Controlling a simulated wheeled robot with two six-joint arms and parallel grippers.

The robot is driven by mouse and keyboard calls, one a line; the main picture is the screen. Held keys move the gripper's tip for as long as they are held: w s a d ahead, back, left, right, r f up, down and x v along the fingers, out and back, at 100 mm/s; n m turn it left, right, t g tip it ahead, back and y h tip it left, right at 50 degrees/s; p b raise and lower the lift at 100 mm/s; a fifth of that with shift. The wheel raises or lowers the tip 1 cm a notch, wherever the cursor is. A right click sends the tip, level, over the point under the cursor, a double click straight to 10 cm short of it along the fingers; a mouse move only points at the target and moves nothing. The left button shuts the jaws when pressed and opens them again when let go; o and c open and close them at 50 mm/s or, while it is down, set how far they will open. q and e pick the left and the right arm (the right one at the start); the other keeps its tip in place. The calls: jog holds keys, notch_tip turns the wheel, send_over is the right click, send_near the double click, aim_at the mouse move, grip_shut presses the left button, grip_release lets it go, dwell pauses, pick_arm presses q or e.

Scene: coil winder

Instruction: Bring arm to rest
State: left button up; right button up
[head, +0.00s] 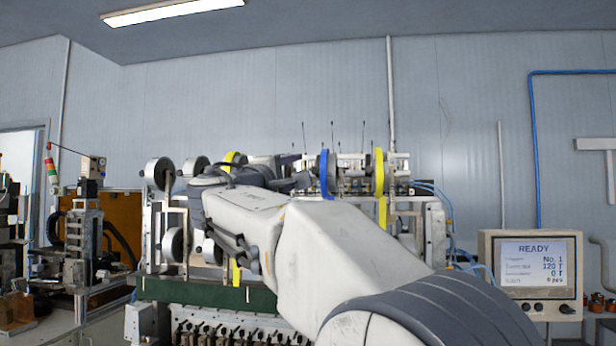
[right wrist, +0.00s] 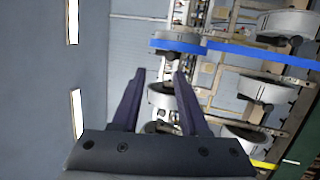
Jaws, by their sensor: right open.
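My right arm comes in from the lower right of the head view and reaches across the front of the coil winder (head: 205,292). My right gripper shows best in the right wrist view (right wrist: 160,78). Its two dark fingers stand apart with nothing held between them. Grey reels and a blue-banded reel (right wrist: 178,44) show beyond the fingertips; I cannot tell the exact distance. The blue-banded reel also shows in the head view (head: 324,174), just right of my wrist. My left gripper is in neither view.
Yellow-banded reels (head: 379,172) and grey reels (head: 158,172) line the winder. A monitor reading READY (head: 533,265) stands at the right. A workstation with a signal lamp (head: 52,168) is at the left. Above the winder, the space before the wall is mostly clear.

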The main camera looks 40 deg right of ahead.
jog(key=shift+s+a, duration=0.1)
jog(key=shift+a, duration=0.05)
dwell(0.4)
